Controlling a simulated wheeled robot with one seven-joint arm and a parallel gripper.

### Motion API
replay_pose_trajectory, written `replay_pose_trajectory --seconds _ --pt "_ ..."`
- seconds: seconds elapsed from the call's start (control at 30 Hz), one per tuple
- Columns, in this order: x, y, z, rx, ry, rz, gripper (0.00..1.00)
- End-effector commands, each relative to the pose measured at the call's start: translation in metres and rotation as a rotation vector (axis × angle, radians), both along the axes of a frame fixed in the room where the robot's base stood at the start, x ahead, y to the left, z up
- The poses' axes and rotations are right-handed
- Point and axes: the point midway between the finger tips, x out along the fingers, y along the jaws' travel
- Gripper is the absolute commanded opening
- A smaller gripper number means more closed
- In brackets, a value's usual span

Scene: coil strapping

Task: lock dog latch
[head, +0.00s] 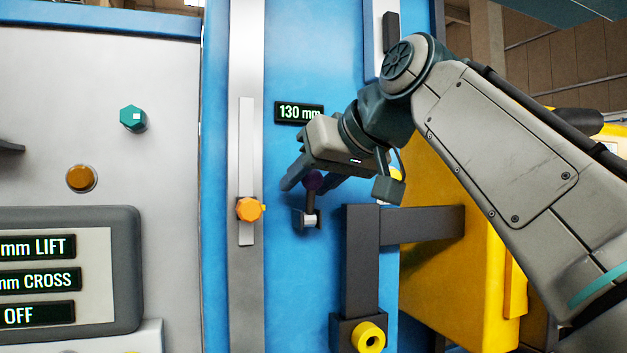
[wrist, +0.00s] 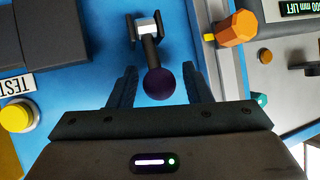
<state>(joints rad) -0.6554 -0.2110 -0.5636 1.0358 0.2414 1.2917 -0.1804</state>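The dog latch looks to be the short dark lever with a dark purple ball knob (head: 313,181) on the blue panel. Its lever rises upright from a small bracket (head: 306,218) with a pale pivot. In the wrist view the ball (wrist: 159,84) hides part of the lever, and the pivot (wrist: 147,25) shows beyond it. My gripper (head: 306,192) is at the knob with its fingers spread on either side. In the wrist view my gripper (wrist: 160,72) is open, with the ball between the fingers and a visible gap on each side.
An orange knob (head: 249,209) on a grey slotted strip stands just left of the latch. A dark angled bar (head: 362,255) with a yellow ring (head: 369,337) is below right. A display (head: 299,112) reading 130 mm is above. A yellow housing (head: 440,270) stands behind my arm.

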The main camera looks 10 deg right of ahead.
Motion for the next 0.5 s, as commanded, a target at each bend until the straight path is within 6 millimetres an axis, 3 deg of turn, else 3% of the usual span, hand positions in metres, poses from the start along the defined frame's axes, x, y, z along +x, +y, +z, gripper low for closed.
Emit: replay_pose_trajectory --seconds 0.33,0.5 --pt "-0.002 -0.002 0.001 0.000 0.000 -0.002 0.50" --pt "-0.017 -0.009 0.011 0.000 -0.003 -0.003 0.50"
